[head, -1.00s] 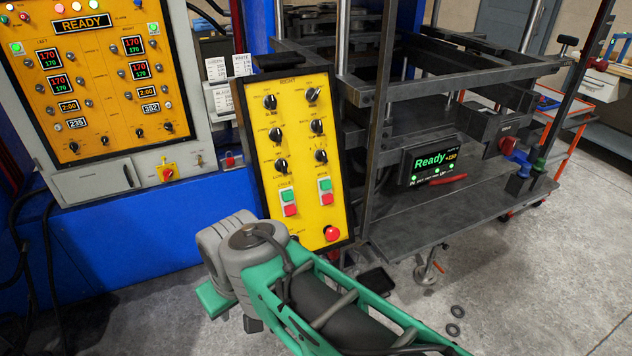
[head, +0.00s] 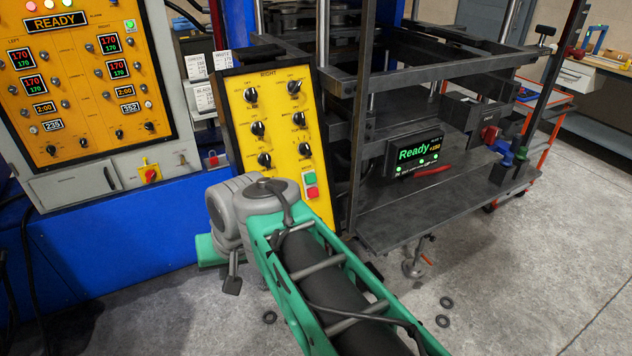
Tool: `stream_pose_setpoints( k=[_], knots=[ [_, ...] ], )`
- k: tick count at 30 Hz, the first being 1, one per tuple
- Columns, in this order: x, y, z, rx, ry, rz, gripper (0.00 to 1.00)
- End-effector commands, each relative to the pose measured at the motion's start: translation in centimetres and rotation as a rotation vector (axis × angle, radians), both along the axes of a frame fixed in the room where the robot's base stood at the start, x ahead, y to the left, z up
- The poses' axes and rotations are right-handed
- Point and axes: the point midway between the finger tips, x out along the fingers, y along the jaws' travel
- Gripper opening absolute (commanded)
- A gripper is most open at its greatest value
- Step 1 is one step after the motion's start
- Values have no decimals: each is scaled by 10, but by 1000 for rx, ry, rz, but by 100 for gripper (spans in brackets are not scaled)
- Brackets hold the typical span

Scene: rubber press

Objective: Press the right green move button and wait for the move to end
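The right panel (head: 269,120) is a yellow control panel marked RIGHT, tilted in the head view. Its right button pair shows as a green button (head: 309,179) above a red button (head: 312,192); its label is too small to read. My grey and green arm reaches up in front of the panel's lower part. It hides the left button pair and the red mushroom button. My gripper's fingers do not show, so I cannot tell where they are relative to the green button.
A screen (head: 414,154) reading Ready hangs on the press frame at right. The larger orange panel (head: 85,85) at left also reads READY. The press's dark steel shelf (head: 440,205) juts out right of my arm. Small dark rings (head: 443,320) lie on the floor.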

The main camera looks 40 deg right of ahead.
Motion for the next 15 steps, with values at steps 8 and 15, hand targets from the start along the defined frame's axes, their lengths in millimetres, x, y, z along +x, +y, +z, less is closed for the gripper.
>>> stream_pose_setpoints(
  k=[8,15],
  knots=[
    [22,-118,50,272,-177,-596,0],
    [-16,-218,104,486,-339,-1038,0]
  ],
)
